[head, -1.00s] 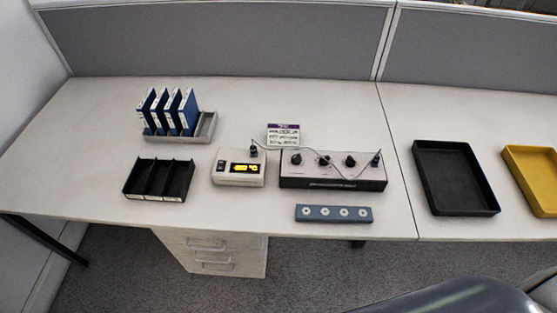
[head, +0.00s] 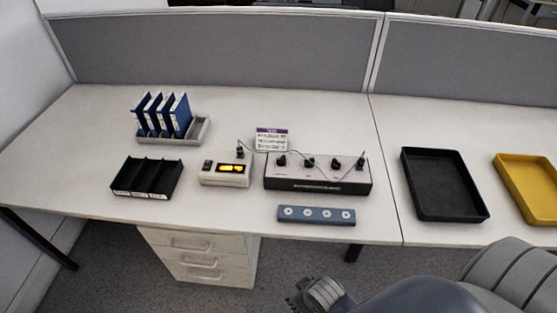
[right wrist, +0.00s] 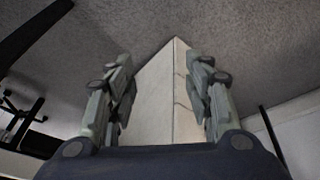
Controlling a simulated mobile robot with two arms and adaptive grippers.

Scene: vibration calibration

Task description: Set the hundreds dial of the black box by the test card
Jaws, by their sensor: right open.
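The black box (head: 318,184) lies on the desk with a pale top and black front. Several dark knobs and a cable plug stand on its top; I cannot tell which knob is the hundreds dial, and their markings are too small to read. The test card (head: 272,139), white with a purple header, stands behind the box; its text is unreadable. My right gripper (head: 318,296) is at the bottom of the head view, below the desk's front edge and well away from the box. In the right wrist view (right wrist: 161,82) its fingers are apart and empty. My left gripper is not in view.
A blue-grey strip (head: 316,215) lies in front. Black (head: 447,213) and yellow trays (head: 533,199) are at right. The drawer cabinet (head: 200,259) stands below the desk.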

